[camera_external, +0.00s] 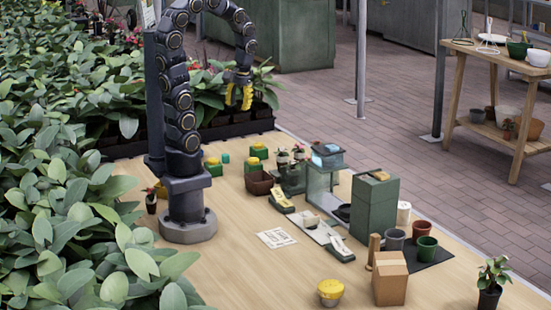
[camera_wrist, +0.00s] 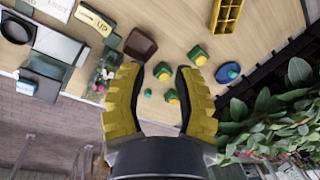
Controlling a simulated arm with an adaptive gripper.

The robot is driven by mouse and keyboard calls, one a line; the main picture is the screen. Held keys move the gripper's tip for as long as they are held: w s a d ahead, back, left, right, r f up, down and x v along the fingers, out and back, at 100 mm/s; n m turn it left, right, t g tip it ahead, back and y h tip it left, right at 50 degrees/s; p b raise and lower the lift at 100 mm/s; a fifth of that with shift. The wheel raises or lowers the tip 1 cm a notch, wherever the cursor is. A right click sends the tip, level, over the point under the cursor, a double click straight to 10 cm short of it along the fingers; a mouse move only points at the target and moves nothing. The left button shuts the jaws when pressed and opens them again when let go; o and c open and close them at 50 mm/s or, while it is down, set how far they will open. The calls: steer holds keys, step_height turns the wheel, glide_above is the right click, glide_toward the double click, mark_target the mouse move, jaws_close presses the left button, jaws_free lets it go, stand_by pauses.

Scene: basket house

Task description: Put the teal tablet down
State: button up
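In the wrist view a small greenish piece (camera_wrist: 147,92) lies beside the green-and-yellow blocks (camera_wrist: 163,71), below the open fingers.
A brown basket (camera_external: 259,183) and small potted plants (camera_external: 291,155) stand right of the blocks. A green box (camera_external: 374,205), pots (camera_external: 425,246) and a cardboard box (camera_external: 389,279) fill the table's right. Dense foliage (camera_external: 60,190) borders the left. The front-middle table is mostly clear.

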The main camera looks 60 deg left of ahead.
steer(key=s+d+m+h, duration=0.1)
steer(key=s+d+m, duration=0.5)
steer(key=s+d, duration=0.3)
steer(key=shift+r+m+g, duration=0.3)
steer(key=shift+r, duration=0.05)
steer(key=o, duration=0.6)
steer(key=shift+c, duration=0.2)
